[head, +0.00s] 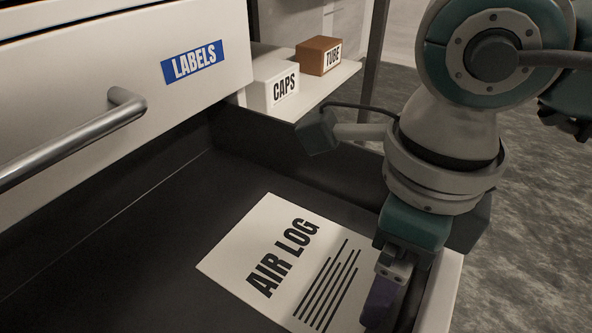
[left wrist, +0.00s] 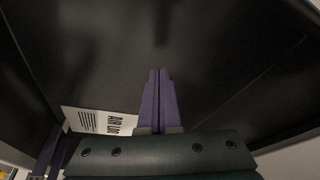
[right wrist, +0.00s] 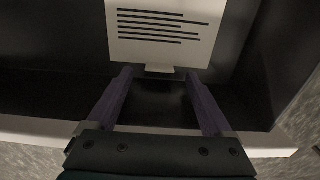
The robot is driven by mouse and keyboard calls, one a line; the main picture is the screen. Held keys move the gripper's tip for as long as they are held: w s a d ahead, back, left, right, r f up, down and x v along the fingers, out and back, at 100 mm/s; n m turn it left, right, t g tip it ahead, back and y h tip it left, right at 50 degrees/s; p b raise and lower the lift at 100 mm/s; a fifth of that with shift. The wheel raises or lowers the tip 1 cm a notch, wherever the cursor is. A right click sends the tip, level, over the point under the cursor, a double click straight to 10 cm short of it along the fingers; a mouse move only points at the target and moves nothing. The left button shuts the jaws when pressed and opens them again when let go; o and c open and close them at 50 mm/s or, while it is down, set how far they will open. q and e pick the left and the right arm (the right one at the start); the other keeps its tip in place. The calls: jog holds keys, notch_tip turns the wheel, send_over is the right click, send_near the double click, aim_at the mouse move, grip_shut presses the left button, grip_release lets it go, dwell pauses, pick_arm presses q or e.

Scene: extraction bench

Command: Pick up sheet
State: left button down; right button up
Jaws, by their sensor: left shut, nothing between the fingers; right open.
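The sheet (head: 262,258) is a white page headed AIR LOG with black lines. It lies flat in the open drawer (head: 100,240). In the right wrist view the sheet (right wrist: 165,52) has a small pale tab at its near edge, between the tips of my open right gripper (right wrist: 159,74); no contact shows. In the head view my right gripper (head: 385,305) is over the sheet's right edge and partly hides it. My left gripper (left wrist: 159,72) is shut and empty over the dark drawer floor, with the sheet (left wrist: 98,121) at its lower left.
The drawer's pale front wall (right wrist: 255,143) is close to my right gripper. Above the open drawer is a shut drawer marked LABELS (head: 195,62) with a metal handle (head: 75,140). A white CAPS box (head: 272,85) and a brown TUBE box (head: 318,55) stand on a shelf behind.

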notch_tip(320, 180, down, 2)
jog(key=shift+f, duration=0.1)
jog(key=shift+c, duration=0.7)
grip_shut()
